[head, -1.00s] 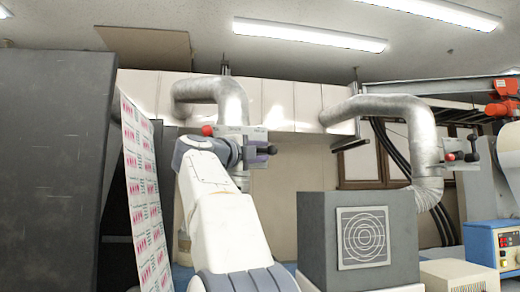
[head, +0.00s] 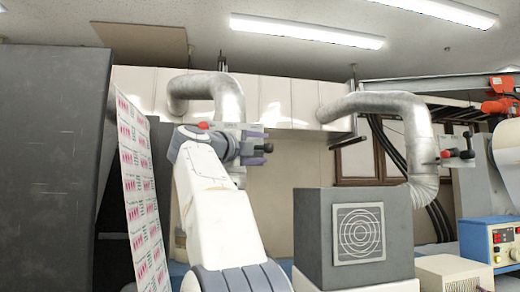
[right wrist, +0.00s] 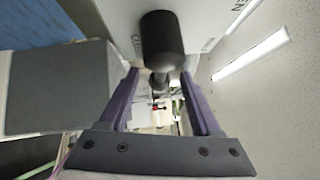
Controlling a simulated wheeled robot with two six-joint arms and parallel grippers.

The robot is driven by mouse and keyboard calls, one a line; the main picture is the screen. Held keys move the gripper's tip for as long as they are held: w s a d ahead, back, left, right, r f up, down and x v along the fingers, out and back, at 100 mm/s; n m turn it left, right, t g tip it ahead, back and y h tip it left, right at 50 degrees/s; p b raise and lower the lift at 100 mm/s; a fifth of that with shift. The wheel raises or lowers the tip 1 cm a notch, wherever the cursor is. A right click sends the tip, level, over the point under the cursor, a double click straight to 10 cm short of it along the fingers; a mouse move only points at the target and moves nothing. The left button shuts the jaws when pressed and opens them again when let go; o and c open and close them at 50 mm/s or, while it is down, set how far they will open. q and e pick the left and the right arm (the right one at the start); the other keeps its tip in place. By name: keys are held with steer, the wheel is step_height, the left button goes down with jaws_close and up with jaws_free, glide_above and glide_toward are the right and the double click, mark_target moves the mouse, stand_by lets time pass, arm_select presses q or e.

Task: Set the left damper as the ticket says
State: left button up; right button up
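The left damper is a light plate (head: 231,127) on the left silver duct, with a red knob (head: 203,125) at its left and a black handle (head: 268,148) at its right. My right gripper (head: 256,154) is up at this plate, and my arm hides part of it. In the right wrist view, the black handle end (right wrist: 162,40) lies at the fingertips, between the two purple fingers of my right gripper (right wrist: 160,72). The fingers stand apart; whether they touch the handle I cannot tell. No readable ticket shows. My left gripper is not in view.
A second damper plate (head: 458,153) with red and black knobs sits on the right duct (head: 418,130). A grey box (head: 313,235) with a circular grille stands right of my arm. A printed web (head: 138,185) and a dark panel (head: 50,160) are at the left.

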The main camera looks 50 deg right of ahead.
steer(key=shift+w, duration=0.15)
steer(key=a+f+b, duration=0.1)
steer(key=a+b, duration=0.3)
steer(key=a, duration=0.6)
steer(key=shift+s+a+f, duration=0.15)
steer(key=shift+s+a, duration=0.1)
steer(key=shift+s, duration=0.2)
